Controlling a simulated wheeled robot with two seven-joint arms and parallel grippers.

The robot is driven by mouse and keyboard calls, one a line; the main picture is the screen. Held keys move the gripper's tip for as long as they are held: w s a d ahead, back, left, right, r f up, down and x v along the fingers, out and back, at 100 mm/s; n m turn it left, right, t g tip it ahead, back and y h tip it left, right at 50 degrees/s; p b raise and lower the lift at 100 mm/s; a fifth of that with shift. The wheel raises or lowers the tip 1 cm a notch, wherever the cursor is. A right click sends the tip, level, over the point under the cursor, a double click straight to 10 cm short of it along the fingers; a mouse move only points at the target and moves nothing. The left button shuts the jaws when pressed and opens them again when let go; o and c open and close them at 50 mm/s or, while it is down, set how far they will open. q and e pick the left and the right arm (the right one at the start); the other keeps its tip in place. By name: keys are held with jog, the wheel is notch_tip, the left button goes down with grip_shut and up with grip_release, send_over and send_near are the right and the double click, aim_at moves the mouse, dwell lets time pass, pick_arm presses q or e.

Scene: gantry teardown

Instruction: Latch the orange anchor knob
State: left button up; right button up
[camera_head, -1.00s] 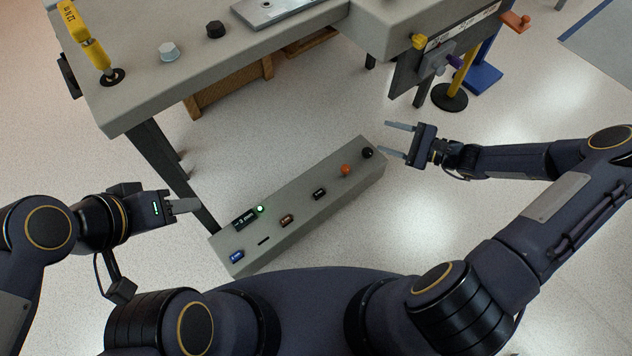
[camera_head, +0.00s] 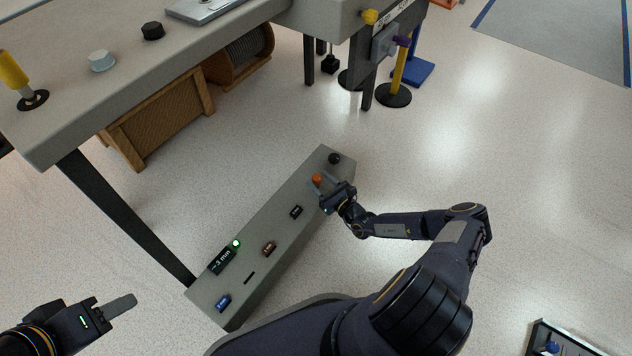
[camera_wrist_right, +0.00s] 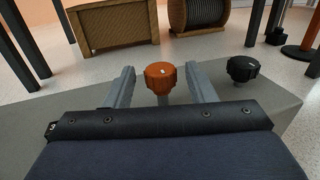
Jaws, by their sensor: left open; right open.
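The orange anchor knob (camera_head: 317,179) stands on the grey control panel (camera_head: 262,222), towards its far right end. In the right wrist view the orange knob (camera_wrist_right: 161,78) stands upright on a short stem between my two fingers, with a gap on each side. My right gripper (camera_head: 322,184) is open around the knob; it also shows in the right wrist view (camera_wrist_right: 162,88). My left gripper (camera_head: 118,304) is open and empty at the lower left, away from the panel. Only part of its fingers shows.
A black knob (camera_head: 334,158) stands beside the orange one. The panel also bears a "~3 mm" display (camera_head: 221,260), a green light (camera_head: 236,243) and small labelled switches.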

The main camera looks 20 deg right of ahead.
jog(key=shift+x, duration=0.95)
